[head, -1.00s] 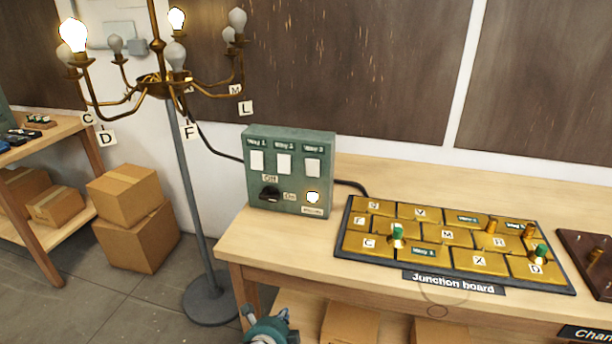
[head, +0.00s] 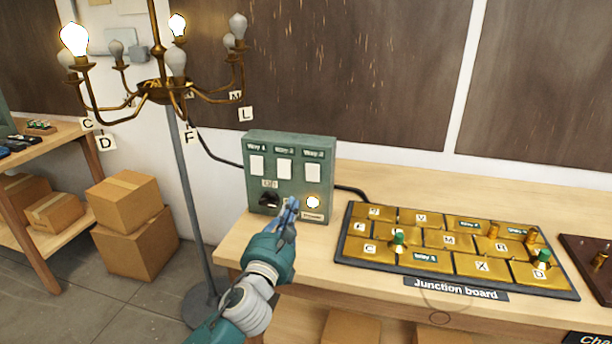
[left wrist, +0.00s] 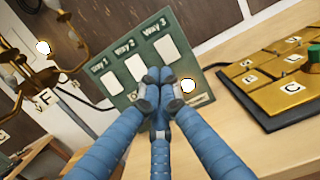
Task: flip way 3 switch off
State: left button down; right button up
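The green switch box (head: 290,148) stands at the left end of the bench. It has three white rocker switches, and the way 3 switch (head: 312,170) is the rightmost one. The way 3 switch also shows in the left wrist view (left wrist: 166,50). Below it a round lamp (head: 313,202) glows. A black knob (head: 268,199) sits at lower left. My left gripper (head: 292,203) is in front of the box's lower part, below the switches. In the left wrist view its blue fingers (left wrist: 160,82) are together at the tips, with nothing seen between them. My right gripper is not in view.
The junction board (head: 455,242) with brass plates and several pegs lies right of the box. A chandelier (head: 160,88) with two lit bulbs stands at left on a pole. Cardboard boxes (head: 130,215) are on the floor. Bare bench shows behind the board.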

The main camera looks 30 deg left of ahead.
aim_at(308, 165)
pick_arm(q)
jog(key=p+x, duration=0.2)
jog(key=x, duration=1)
jog(key=shift+w+a, duration=0.1)
jog(key=shift+w, duration=0.2)
jog(key=shift+w+a, duration=0.15)
jog(key=shift+w, duration=0.55)
jog(key=r+p, duration=0.1)
jog(key=p, duration=0.2)
jog(key=g+p, duration=0.1)
jog(key=p, duration=0.2)
jog(key=shift+w+a+r+p, duration=0.15)
jog(key=shift+w+r+p, duration=0.15)
jog(key=shift+r, duration=0.1)
jog(key=shift+f+b, duration=0.25)
jog(key=shift+b, duration=0.15)
jog(key=shift+r, duration=0.1)
